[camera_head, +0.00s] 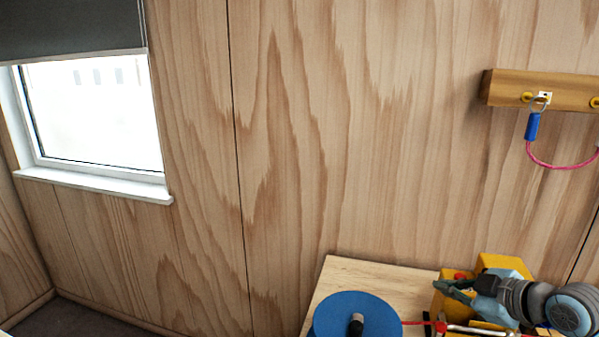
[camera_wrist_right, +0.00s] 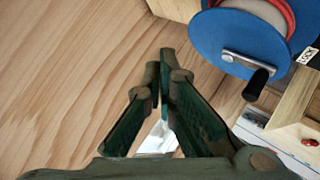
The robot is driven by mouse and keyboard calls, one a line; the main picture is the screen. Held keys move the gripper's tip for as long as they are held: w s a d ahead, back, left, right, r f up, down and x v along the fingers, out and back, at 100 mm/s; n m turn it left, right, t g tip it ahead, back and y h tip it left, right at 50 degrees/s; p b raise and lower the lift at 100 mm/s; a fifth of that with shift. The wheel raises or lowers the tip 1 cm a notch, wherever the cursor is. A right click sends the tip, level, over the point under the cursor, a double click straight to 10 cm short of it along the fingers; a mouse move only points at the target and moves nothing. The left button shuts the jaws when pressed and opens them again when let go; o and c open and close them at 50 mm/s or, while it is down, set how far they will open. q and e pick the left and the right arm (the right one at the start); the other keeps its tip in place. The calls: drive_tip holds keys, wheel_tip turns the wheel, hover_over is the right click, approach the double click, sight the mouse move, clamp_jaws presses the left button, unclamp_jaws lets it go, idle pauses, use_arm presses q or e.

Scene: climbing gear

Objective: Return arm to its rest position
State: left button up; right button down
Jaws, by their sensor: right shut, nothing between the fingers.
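My right gripper (camera_head: 440,287) is at the lower right of the head view, its arm reaching in from the right. It is above a yellow item (camera_head: 492,262) on the wooden table. In the right wrist view its dark green fingers (camera_wrist_right: 164,62) meet at the tips, with nothing between them. My left gripper is in neither view.
A blue reel (camera_head: 335,318) with a black crank knob stands on the table (camera_head: 350,275); the reel (camera_wrist_right: 222,45) also shows in the wrist view. A wooden rail (camera_head: 570,90) on the wall holds a red cord (camera_head: 560,166) with a blue end. A window is at left.

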drive_tip(key=s+a+r+n+t+y, duration=0.1)
drive_tip(key=s+a+r+t+y, duration=0.25)
drive_tip(key=a, duration=0.25)
drive_tip(key=s+a+r+n+t+y, duration=0.2)
drive_tip(key=a+r+t+y, duration=0.1)
drive_tip(key=a+r+y, duration=0.25)
drive_tip(key=s+d+f+m+h, duration=0.3)
drive_tip(key=d+f+m+h, duration=0.4)
drive_tip(key=m+h, duration=0.25)
drive_tip(key=s+d+f+m+h, duration=0.2)
drive_tip(key=d+f+m+h, duration=0.45)
drive_tip(key=m+h, duration=0.3)
drive_tip(key=s+f+n+g, duration=0.1)
drive_tip(key=s+f+g, duration=0.65)
drive_tip(key=f, duration=0.45)
drive_tip(key=s+a+f+n+g+y, duration=0.2)
drive_tip(key=s+a+f+g+y, duration=0.1)
drive_tip(key=s+a+f, duration=0.3)
drive_tip(key=s+a+f+n+g+y, duration=0.1)
drive_tip(key=s+a+f+g+y, duration=0.2)
drive_tip(key=s, duration=0.6)
wheel_tip(320, 180, down, 23)
drive_tip(key=s+d+g+h, duration=0.1)
drive_tip(key=s+d+g, duration=0.1)
drive_tip(key=s, duration=0.1)
drive_tip(key=s+f, duration=1)
drive_tip(key=s, duration=0.2)
drive_tip(key=shift+d+g, duration=0.3)
drive_tip(key=shift+g, duration=0.1)
